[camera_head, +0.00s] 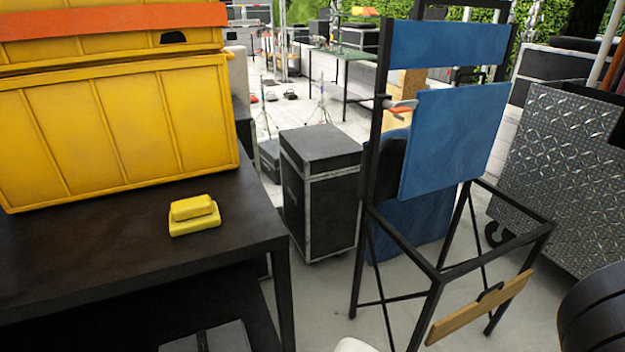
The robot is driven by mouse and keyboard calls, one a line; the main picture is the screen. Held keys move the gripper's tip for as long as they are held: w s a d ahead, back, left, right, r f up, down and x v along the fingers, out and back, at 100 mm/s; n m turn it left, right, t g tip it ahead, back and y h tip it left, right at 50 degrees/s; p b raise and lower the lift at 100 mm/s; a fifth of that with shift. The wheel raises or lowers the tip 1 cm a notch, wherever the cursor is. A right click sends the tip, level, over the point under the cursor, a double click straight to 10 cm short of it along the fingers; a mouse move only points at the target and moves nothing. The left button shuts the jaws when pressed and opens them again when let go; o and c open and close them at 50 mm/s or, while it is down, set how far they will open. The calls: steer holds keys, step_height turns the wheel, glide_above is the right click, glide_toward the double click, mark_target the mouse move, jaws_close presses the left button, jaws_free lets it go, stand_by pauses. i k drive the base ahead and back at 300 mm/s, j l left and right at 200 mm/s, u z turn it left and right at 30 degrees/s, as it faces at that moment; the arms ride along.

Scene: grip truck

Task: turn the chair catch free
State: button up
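A tall chair with a black frame (437,272) stands right of centre in the head view. It has a blue back band (445,45) and a blue seat panel (455,140) standing upright, with the square seat frame open below it. A small grey and orange-red lever (402,106), which looks like the catch, sticks out at the left upright beside the panel's top left corner. Whether it bears on the panel is too small to tell. A wooden footrest (480,306) crosses low at the front. I cannot make out my gripper in this view.
A black table (130,245) at left bears a yellow crate (120,130) and a small yellow block (194,214). A black flight case (320,190) stands left of the chair. A diamond-plate metal box (560,170) stands right. Pale floor shows between them.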

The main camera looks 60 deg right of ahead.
mark_target(395, 107)
steer(key=z, duration=1.65)
